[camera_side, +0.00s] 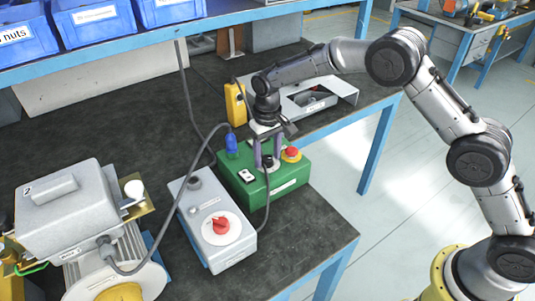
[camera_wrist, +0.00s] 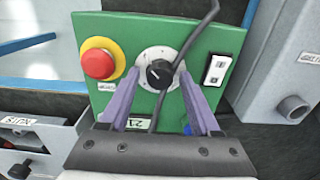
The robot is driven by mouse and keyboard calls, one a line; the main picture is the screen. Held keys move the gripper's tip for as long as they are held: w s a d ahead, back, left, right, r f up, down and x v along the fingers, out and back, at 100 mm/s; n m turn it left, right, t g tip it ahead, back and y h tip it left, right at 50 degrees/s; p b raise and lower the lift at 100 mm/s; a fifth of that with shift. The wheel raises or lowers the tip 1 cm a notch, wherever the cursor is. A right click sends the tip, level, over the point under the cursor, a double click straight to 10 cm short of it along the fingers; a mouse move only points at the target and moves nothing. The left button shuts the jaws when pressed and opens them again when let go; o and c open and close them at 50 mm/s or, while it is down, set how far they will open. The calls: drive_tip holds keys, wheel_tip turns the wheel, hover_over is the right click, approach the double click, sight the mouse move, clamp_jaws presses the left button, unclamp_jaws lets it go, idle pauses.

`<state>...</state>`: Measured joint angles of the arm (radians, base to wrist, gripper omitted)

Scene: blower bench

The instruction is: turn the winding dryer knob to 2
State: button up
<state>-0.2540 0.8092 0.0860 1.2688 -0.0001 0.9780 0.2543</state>
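A green control box (camera_side: 262,192) stands on the dark bench, with a black knob on a round pale dial plate that shows in the wrist view (camera_wrist: 159,73). The knob has a small white mark; the dial markings are too small to read. My gripper (camera_side: 267,163) points down over this box. In the wrist view its two purple fingers (camera_wrist: 158,80) are open, one on each side of the knob, with visible gaps. A grey box (camera_side: 240,246) beside the green one carries a red knob (camera_side: 221,224) on a white dial. I cannot read which box is the winding dryer.
The green box also has a red emergency button (camera_wrist: 98,63) and a black-and-white rocker switch (camera_wrist: 217,70). A grey cable passes close to the knob and fingers. A grey motor unit (camera_side: 70,215) stands left. The bench's front right corner is clear.

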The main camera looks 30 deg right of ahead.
clamp_jaws()
drive_tip(key=shift+r+n, duration=0.1)
drive_tip(key=shift+n, duration=0.2)
drive_tip(key=n, duration=0.3)
drive_tip(key=shift+n, duration=0.3)
drive_tip(key=n, duration=0.4)
drive_tip(key=shift+n, duration=0.3)
drive_tip(key=n, duration=0.4)
drive_tip(key=shift+n, duration=2.5)
